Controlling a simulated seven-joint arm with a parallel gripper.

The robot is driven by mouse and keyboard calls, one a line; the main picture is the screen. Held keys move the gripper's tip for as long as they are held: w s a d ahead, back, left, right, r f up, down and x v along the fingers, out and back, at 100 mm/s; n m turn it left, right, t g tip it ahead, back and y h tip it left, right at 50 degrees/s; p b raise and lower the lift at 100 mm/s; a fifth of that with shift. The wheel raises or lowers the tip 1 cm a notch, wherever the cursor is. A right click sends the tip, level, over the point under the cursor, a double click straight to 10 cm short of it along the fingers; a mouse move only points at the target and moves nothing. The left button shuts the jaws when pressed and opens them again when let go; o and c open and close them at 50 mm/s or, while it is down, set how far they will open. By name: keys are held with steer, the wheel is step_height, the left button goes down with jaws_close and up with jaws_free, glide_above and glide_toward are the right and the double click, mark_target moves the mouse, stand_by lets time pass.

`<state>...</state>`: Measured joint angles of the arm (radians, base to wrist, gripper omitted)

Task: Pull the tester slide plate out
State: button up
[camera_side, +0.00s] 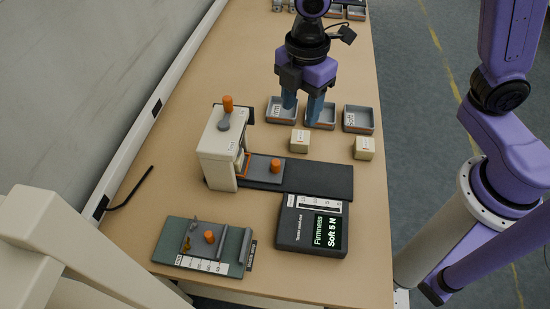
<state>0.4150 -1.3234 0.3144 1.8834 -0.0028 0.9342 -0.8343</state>
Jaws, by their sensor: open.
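The tester (219,150) is a cream upright housing with an orange-knobbed lever on top. The display (327,233) in front reads "Firmness Soft 5 N". My gripper (302,113) is open, with blue fingers pointing down over the trays behind the tester, apart from the plate and its knob.
Three grey trays, left (270,117), middle (327,125) and right (371,127), stand behind the rail. Two cream blocks (300,141) (364,149) sit before them. A green-grey fixture (166,246) with an orange knob lies at the front left. A black cable lies left.

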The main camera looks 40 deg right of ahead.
mark_target(276, 162)
steer(key=w+a+f+n, duration=0.2)
steer(key=w+a, duration=0.1)
steer(key=w, duration=0.1)
step_height(276, 162, down, 17)
steer(key=shift+f, duration=0.1)
stand_by(0.4)
steer(key=shift+s+d, duration=0.1)
jaws_close()
